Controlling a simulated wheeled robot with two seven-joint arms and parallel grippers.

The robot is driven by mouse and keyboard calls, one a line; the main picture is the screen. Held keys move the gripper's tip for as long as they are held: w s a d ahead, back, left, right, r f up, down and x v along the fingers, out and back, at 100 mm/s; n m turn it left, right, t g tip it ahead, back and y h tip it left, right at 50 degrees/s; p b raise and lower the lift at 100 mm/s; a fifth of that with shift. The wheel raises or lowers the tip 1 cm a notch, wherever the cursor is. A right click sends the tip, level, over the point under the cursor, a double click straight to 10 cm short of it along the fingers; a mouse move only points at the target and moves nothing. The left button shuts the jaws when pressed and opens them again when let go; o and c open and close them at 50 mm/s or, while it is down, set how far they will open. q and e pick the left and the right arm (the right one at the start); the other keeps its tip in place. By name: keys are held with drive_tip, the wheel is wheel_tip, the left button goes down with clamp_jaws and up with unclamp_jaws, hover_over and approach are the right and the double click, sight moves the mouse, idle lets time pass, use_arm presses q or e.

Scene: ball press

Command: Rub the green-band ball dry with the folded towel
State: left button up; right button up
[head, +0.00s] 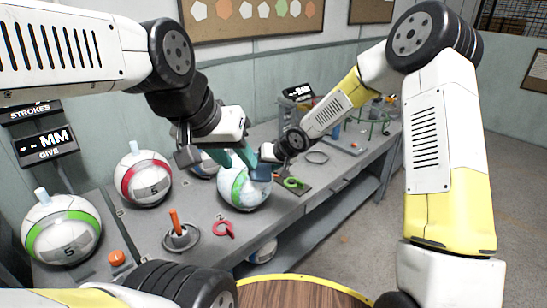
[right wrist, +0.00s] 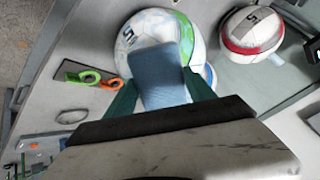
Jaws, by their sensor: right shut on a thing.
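The green-band ball (head: 240,190) is white with a green and pale blue band and sits on the grey bench at the middle. It also shows in the right wrist view (right wrist: 135,32). My right gripper (head: 268,160) is shut on the folded blue towel (right wrist: 158,72), between its green fingers. The towel (head: 261,173) is against the ball's upper right side; exact contact is hard to tell. My left gripper (head: 235,158) is over the ball's top, its teal fingers apart and empty, close to the surface.
Another green-banded ball (head: 62,232) and a red-banded ball (head: 144,178) stand at the left of the bench. A dish with an orange handle (head: 175,222), a pink ring tool (head: 224,229) and a green tool (head: 292,183) lie near the ball. The bench front is close.

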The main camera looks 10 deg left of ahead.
drive_tip(key=shift+x, duration=0.85)
idle(0.6)
drive_tip(key=shift+w+d, duration=0.45)
drive_tip(key=shift+w, duration=0.15)
drive_tip(key=shift+s+a, duration=0.95)
drive_tip(key=shift+s, duration=0.25)
idle(4.8)
